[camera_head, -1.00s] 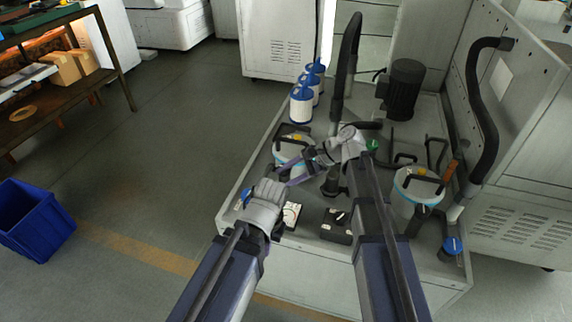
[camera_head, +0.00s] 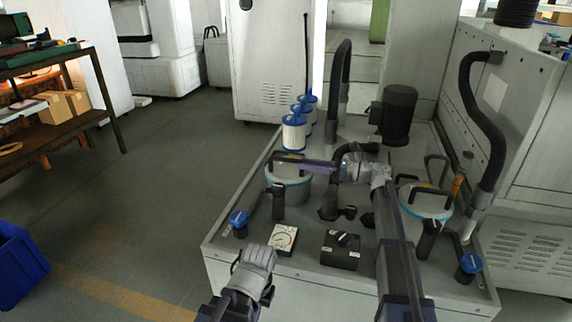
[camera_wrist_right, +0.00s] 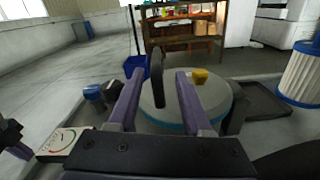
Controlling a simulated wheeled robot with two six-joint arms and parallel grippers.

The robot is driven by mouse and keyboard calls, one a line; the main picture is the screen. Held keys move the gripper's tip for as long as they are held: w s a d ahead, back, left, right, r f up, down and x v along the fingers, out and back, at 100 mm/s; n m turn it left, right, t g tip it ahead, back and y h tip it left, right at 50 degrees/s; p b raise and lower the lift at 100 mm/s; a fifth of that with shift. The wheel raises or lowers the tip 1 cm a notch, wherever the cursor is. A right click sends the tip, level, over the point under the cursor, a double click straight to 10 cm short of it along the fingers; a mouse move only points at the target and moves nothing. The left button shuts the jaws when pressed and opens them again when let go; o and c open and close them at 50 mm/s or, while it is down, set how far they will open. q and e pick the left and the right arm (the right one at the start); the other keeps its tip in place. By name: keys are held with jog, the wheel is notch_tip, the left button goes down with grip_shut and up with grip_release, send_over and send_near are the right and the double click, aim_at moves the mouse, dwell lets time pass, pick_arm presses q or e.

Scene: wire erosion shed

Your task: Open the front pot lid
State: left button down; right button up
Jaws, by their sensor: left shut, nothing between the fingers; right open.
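Two pale pots with light-blue bands stand on the machine's deck: a left pot (camera_head: 289,190) and a right pot (camera_head: 421,205). I cannot tell which is called front. My right gripper (camera_head: 318,165) is at the left pot's lid. In the right wrist view, the lid (camera_wrist_right: 215,94) lies flat on the pot, and its black handle (camera_wrist_right: 157,80) stands between the open purple fingers of my right gripper (camera_wrist_right: 159,72), without a visible grip. The right pot's lid also looks closed. My left gripper (camera_head: 258,258) is shut and empty by the deck's front edge.
A dial gauge (camera_head: 283,239) and a black switch box (camera_head: 341,250) sit at the deck's front. Blue-topped filters (camera_head: 294,132), a black hose (camera_head: 340,90) and a motor (camera_head: 393,115) stand behind.

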aim_at(275, 159)
jog(key=x, duration=0.7)
jog(key=shift+s+a+r, duration=0.15)
jog(key=shift+a+r, duration=0.05)
jog(key=shift+a, duration=0.05)
grip_shut()
jog(key=shift+s, duration=0.1)
dwell(1.0)
